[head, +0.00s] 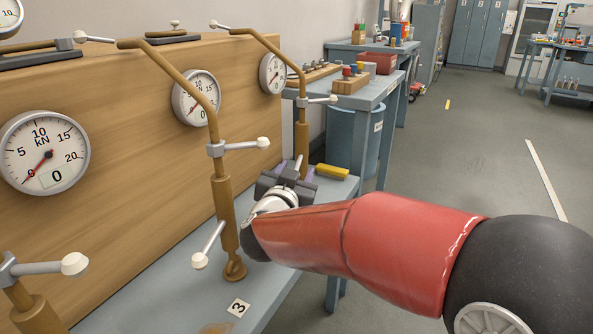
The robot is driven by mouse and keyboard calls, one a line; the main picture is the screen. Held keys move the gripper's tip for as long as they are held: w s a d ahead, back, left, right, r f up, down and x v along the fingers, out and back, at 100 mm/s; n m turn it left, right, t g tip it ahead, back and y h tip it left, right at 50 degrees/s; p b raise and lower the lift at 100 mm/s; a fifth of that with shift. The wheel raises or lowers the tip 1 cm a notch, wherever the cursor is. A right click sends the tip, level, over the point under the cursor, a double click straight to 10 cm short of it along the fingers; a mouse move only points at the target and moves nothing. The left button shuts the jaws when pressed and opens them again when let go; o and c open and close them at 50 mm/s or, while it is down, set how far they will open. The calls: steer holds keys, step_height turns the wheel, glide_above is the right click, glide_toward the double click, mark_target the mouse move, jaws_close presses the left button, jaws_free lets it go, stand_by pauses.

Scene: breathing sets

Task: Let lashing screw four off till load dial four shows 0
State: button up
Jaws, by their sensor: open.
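The far brown lashing screw (302,128), which I take for screw four, stands past the post labelled 3. It has a white-knobbed cross handle (322,100) partway up. Its lower part is hidden behind my wrist and gripper. The dial beside it (272,73), which I take for load dial four, is on the wooden board at its far end. It is seen at a slant, and its number is too small to read. My gripper (296,174) is open at the foot of this post, beside a pale lower handle (298,166). I cannot tell whether they touch.
Lashing screw three (223,195) stands close left of my wrist, its lower handle (209,245) sticking out. The near dial (45,153) shows 0. Open floor (450,150) lies to the right.

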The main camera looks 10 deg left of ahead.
steer(key=s, duration=0.6)
steer(key=shift+s, duration=0.3)
steer(key=s+d+r+n+g+y, duration=0.2)
steer(key=d+r+n+g+y, duration=0.1)
steer(key=d+n+y, duration=0.4)
steer(key=s+d+f+m+g+h, duration=0.2)
steer(key=s+d+f, duration=0.4)
steer(key=s+d, duration=0.4)
steer(key=s+d+f+m+g+h+p, duration=0.1)
steer(key=s+d+f+m+g+h, duration=0.1)
steer(key=s+d+f+g+h, duration=0.2)
steer(key=s+d+f+g, duration=0.1)
steer(key=s+d+g, duration=0.2)
steer(key=s+d, duration=0.2)
steer(key=shift+s+d+f+m+h, duration=0.3)
steer(key=shift+s+d+f, duration=0.1)
steer(key=shift+d, duration=1.45)
